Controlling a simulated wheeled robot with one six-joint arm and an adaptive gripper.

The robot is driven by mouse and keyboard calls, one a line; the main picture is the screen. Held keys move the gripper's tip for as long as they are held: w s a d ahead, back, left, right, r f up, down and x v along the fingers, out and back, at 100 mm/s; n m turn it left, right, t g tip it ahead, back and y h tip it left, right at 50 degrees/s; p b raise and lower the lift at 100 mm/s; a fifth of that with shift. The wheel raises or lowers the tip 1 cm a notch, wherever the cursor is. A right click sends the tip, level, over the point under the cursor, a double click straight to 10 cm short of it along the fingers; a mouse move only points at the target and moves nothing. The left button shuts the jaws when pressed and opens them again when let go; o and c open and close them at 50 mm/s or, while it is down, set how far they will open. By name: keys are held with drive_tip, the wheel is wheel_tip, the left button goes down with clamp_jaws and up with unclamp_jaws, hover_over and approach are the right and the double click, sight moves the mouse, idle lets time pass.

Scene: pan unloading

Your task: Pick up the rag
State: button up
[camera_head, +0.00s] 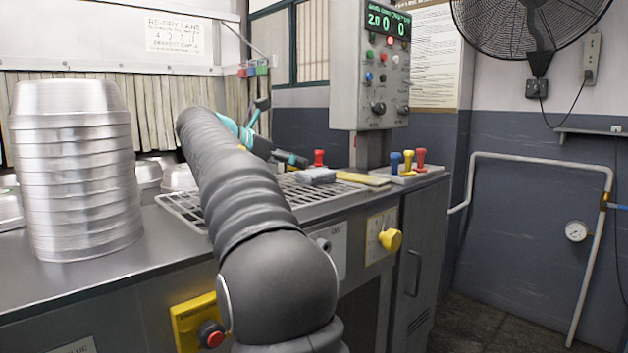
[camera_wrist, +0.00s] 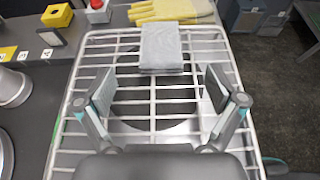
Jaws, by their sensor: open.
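The rag is a grey folded cloth (camera_head: 316,176) lying on the wire rack (camera_head: 180,207) on the counter. In the wrist view the rag (camera_wrist: 161,48) lies at the far end of the rack, just beyond my fingertips and roughly centred between them. My gripper (camera_wrist: 160,88) is open and empty, with its two fingers spread to either side over the rack. In the head view my gripper (camera_head: 288,158) is near the rag, on its left, partly hidden by my arm.
Yellow gloves (camera_head: 362,179) lie beyond the rag. Red, blue and yellow knobs (camera_head: 408,162) stand at the counter's right end under a grey control box (camera_head: 372,75). A tall stack of metal pans (camera_head: 80,170) stands at left. A round opening (camera_wrist: 155,105) shows below the rack.

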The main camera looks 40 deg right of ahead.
sight(310, 172)
drive_tip(key=x, duration=0.2)
drive_tip(key=shift+d+f, duration=0.2)
drive_tip(key=shift+d, duration=0.15)
drive_tip(key=shift+f+b+x, duration=0.2)
drive_tip(key=shift+b+x, duration=0.1)
drive_tip(key=shift+x, duration=1)
drive_tip(key=shift+f+b+x, duration=0.15)
drive_tip(key=shift+b+x, duration=0.15)
drive_tip(key=shift+x, duration=1)
drive_tip(key=shift+a, duration=0.15)
drive_tip(key=c, duration=1.3)
